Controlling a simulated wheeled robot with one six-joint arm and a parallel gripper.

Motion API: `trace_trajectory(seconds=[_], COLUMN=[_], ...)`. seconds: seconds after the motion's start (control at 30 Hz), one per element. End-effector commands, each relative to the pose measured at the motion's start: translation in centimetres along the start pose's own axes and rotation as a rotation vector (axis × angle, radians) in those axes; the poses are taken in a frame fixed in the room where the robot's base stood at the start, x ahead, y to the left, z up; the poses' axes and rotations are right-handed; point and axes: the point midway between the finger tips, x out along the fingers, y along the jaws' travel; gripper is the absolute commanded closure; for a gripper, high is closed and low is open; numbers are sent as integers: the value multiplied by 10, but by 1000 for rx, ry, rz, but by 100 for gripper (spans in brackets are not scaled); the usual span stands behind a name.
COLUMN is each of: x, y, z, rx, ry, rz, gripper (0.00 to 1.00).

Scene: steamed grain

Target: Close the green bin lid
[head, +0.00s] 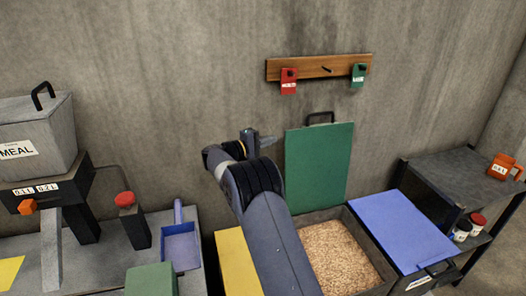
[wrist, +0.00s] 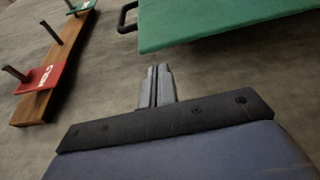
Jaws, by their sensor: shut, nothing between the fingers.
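The green bin lid (head: 319,165) stands open and upright against the wall, behind a bin (head: 372,265) full of grain. A dark handle (head: 320,117) is on its top edge. My gripper (head: 262,138) is shut and empty, to the left of the lid near its upper part, apart from it in the picture. My arm hides part of the bin's left side.
A blue lid (head: 405,230) lies closed right of the grain. A yellow surface (head: 236,262) is left of my arm. A wooden rack (head: 320,67) with red (head: 289,86) and green (head: 358,78) tags hangs above. A dark shelf (head: 450,168) stands right, a meal hopper (head: 30,140) left.

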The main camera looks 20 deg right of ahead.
Motion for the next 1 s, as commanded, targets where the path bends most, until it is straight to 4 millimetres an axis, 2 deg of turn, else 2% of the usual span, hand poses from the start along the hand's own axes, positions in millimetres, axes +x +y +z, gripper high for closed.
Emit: trace_trajectory(seconds=[0.1,0.33,1.0], x=[22,45,46], y=[3,1,-2], z=[1,0,5], rx=[-1,0,20], ry=[-2,-1,0], rz=[0,0,8], gripper=[100,100,100])
